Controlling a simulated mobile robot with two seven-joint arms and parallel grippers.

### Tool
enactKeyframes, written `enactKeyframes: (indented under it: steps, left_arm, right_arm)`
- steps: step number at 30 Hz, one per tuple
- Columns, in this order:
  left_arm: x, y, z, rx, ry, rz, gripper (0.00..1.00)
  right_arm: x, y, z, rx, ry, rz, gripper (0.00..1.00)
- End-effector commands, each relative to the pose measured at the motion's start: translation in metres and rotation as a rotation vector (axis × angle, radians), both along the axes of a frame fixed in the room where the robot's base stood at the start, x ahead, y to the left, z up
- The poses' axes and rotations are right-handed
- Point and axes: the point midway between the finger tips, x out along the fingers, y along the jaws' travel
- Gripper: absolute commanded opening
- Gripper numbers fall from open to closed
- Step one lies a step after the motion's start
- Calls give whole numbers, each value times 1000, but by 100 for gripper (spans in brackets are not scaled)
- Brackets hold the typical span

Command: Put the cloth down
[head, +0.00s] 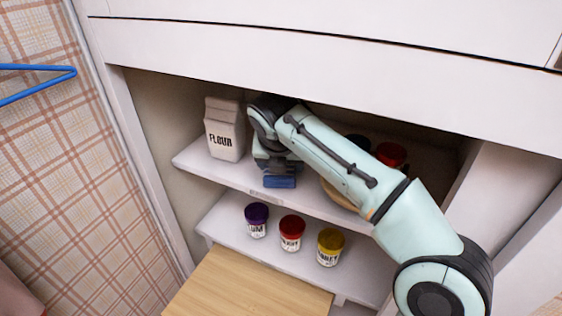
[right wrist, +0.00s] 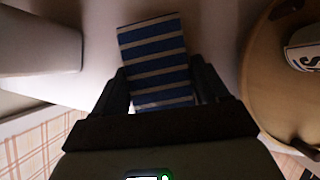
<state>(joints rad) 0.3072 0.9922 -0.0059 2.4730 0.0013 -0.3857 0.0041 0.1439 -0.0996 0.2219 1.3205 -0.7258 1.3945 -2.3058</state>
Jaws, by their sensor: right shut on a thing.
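The cloth (right wrist: 153,42) is blue with pale stripes and lies between the two fingers of my right gripper (right wrist: 160,80) in the right wrist view. The gripper is shut on it. In the head view a blue piece of the cloth (head: 280,182) shows below my right gripper (head: 277,170), at the front edge of the upper shelf (head: 195,158). The arm hides part of the shelf. I cannot tell whether the cloth touches the shelf. My left gripper is out of view.
A flour bag (head: 226,140) stands left of my right gripper. A round wooden board (right wrist: 258,75) with a labelled container on it is to the right. Purple, red and yellow-lidded jars (head: 291,233) stand on the lower shelf. A cabinet panel (head: 330,60) hangs low above.

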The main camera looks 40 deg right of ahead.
Motion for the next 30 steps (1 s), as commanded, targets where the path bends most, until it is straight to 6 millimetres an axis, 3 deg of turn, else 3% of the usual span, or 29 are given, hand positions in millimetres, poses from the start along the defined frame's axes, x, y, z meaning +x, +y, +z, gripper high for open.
enactKeyframes:
  steps: [5,6,7,8,17,22,30]
  left_arm:
    - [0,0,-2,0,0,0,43]
    - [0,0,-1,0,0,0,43]
    - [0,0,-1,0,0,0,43]
    - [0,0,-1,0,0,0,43]
    - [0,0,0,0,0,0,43]
    - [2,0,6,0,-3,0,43]
    - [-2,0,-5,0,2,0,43]
  right_arm:
    - [0,0,-4,0,0,0,50]
    - [0,0,-3,0,0,0,87]
    - [0,0,-3,0,0,0,97]
    - [0,0,-3,0,0,0,99]
    - [0,0,-2,0,2,-2,99]
    - [-4,6,14,0,-3,1,99]
    - [-44,52,10,-3,-1,4,99]
